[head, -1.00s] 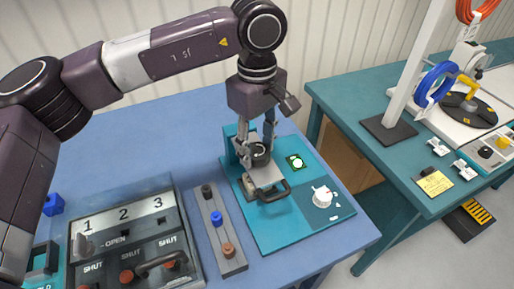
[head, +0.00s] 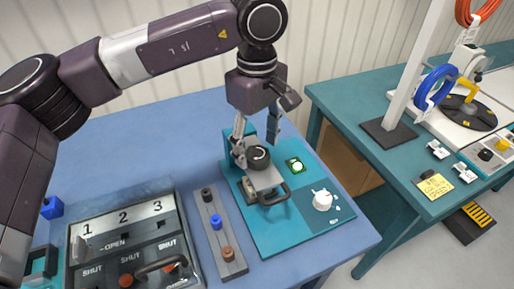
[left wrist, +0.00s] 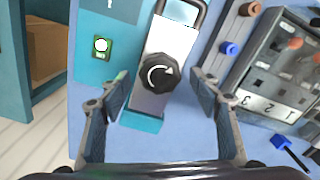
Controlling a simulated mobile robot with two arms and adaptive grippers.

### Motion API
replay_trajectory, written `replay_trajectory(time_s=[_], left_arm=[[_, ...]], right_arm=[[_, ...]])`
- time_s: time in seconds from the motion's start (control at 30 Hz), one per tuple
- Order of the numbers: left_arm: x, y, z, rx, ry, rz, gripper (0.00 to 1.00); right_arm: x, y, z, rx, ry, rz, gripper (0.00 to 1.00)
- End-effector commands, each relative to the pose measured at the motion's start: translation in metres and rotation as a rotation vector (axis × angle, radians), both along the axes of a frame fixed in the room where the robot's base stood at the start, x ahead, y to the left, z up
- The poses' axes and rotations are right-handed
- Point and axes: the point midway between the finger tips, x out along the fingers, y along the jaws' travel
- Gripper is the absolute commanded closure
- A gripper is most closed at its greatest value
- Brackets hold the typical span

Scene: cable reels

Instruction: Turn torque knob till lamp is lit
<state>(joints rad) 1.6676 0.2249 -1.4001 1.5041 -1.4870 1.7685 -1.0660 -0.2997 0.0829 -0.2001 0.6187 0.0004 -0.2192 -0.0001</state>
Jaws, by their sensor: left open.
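The torque knob (head: 258,154) is black and round, on a grey metal block on the teal board (head: 302,226). In the left wrist view the knob (left wrist: 159,74) shows a white curved arrow on top. The lamp (head: 297,166) is right of the knob on a small green plate; its round top looks bright white with a green surround, also in the left wrist view (left wrist: 101,45). My left gripper (head: 258,147) is open above the knob, one finger on each side. In the left wrist view both fingers stand apart from the knob. My right gripper is not in view.
A dark handle (head: 274,197) sticks out from the block's front. A white dial (head: 322,201) is on the board's right. Left are a grey strip with pegs (head: 218,236) and a numbered switch panel (head: 135,242). A second table (head: 355,99) with cable reels stands right.

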Motion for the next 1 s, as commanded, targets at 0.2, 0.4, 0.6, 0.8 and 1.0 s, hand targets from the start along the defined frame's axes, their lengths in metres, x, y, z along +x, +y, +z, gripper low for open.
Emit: replay_trajectory(time_s=[0.2,0.4,0.6,0.8,1.0], left_arm=[[0.001,-0.001,0.049,-0.001,-0.006,0.0,0.43],[0.0,-0.001,0.086,-0.002,-0.004,0.0,0.43],[0.0,0.0,0.102,0.0,-0.003,0.0,0.43],[0.0,0.0,0.104,0.0,-0.001,-0.001,0.43],[0.0,0.0,0.104,-0.001,-0.002,-0.001,0.43]], right_arm=[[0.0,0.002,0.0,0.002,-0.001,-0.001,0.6],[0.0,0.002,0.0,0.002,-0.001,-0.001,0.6],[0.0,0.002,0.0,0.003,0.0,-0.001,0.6],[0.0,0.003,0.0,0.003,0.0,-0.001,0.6],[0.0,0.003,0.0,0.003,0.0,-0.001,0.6]])
